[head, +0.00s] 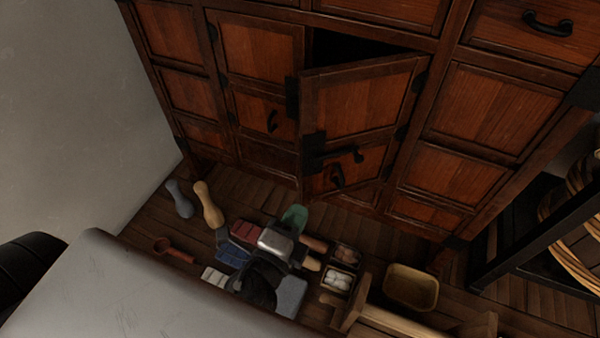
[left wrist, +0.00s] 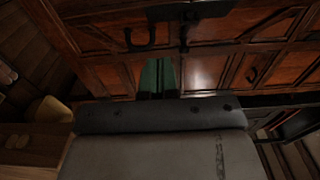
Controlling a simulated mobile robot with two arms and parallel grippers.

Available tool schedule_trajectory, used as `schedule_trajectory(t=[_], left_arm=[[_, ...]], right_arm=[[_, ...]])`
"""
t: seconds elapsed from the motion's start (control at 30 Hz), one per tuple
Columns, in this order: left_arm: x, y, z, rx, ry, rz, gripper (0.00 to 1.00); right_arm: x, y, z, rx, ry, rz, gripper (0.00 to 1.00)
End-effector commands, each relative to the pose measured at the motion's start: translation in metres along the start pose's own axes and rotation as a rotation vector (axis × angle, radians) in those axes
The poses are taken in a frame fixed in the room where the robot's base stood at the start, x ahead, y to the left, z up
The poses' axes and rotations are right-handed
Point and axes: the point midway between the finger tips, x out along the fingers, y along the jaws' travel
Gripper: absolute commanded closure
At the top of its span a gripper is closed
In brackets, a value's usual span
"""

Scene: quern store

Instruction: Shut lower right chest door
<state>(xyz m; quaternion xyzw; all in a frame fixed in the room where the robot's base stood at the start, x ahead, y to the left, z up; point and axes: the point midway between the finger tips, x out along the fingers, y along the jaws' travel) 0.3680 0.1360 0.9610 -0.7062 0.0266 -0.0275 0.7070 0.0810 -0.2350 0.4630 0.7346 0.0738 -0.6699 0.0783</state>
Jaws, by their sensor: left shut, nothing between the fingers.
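The lower right chest door (head: 362,105) is ajar. It hangs from its right side, its free left edge stands out from the chest (head: 480,120), and a dark gap shows above it. Its black handle (head: 337,176) is low on its face. My left gripper (head: 295,217), with green fingers, is shut and empty, close to the door's lower free corner. The green fingers (left wrist: 158,76) also show in the left wrist view, in front of reddish wood panels and below a black handle (left wrist: 148,42). I cannot tell whether they touch the door. My right gripper is not in view.
The lower left door (head: 262,55) looks shut. Several small items lie on the plank floor below, with a tan basket (head: 411,287), a box of white objects (head: 336,279) and a red scoop-like tool (head: 172,249). A dark rack (head: 530,235) stands at right.

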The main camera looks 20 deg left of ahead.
Motion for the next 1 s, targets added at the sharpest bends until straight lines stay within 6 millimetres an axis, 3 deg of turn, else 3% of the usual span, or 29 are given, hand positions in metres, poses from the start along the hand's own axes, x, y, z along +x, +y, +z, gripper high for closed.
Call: schedule_trajectory(t=[0.03,0.2,0.4,1.0], left_arm=[[0.013,-0.007,0.000,0.001,0.001,-0.003,1.00],[0.048,-0.005,0.000,0.002,-0.001,-0.002,1.00],[0.067,-0.001,0.021,0.001,-0.001,0.001,1.00],[0.075,0.001,0.030,0.000,0.006,0.001,1.00]], right_arm=[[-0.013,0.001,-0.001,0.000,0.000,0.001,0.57],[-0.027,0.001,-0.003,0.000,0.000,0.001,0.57],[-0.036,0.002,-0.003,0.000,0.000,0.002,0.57],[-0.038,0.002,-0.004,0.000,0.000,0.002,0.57]])
